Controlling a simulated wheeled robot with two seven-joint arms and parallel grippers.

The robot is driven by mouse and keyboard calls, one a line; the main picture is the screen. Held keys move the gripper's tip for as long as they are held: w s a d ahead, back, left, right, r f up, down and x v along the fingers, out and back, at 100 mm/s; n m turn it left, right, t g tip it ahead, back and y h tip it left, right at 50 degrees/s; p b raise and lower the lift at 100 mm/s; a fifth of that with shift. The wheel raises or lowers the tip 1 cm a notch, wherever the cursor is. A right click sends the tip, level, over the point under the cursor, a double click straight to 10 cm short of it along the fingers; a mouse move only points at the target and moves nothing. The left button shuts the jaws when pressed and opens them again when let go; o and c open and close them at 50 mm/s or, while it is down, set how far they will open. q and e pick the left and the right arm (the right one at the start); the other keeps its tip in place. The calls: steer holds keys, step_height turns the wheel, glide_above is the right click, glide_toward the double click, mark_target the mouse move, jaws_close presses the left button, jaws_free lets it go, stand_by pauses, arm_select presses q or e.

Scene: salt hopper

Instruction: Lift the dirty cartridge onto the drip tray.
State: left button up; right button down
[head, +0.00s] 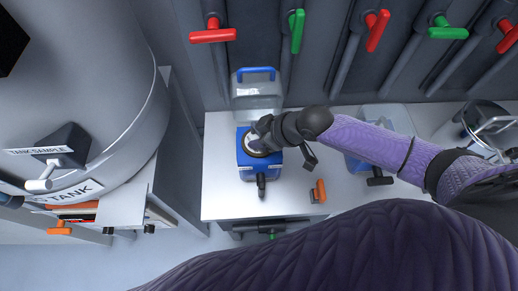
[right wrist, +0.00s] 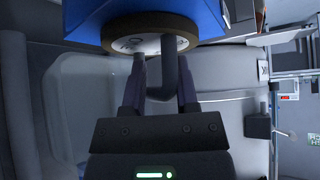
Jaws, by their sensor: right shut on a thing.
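A blue box-shaped housing (head: 244,170) stands on the white bench. A round piece with a white face and brown rim, which looks like the dirty cartridge (head: 253,143), sits in its top. The cartridge (right wrist: 136,43) also shows in the right wrist view against the blue housing (right wrist: 84,14). My right gripper (head: 259,136) is over it. In the right wrist view its fingers (right wrist: 160,65) are shut on the dark handle on the white face. I cannot tell how deep the cartridge sits. I cannot surely pick out the drip tray. My left gripper is out of view.
A clear container with a blue handle (head: 257,75) stands behind the housing. A blue-edged thing (head: 357,163) lies partly behind my right arm. An orange-handled item (head: 318,191) is near the bench front. The white bench (head: 288,196) is bare between them. A large tank (head: 90,60) fills the left.

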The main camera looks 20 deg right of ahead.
steer(key=shift+w+d+r+p, duration=0.1)
steer(key=shift+w+r+p, duration=0.25)
steer(key=shift+r, duration=0.25)
steer(key=shift+w+r+p, duration=0.25)
steer(key=shift+r+p, duration=0.15)
steer(key=shift+r, duration=0.2)
steer(key=shift+s+r+p, duration=0.2)
steer(key=shift+r+p, duration=1.75)
steer(key=shift+p, duration=0.1)
steer(key=shift+r+p, duration=2.65)
steer(key=shift+f, duration=0.1)
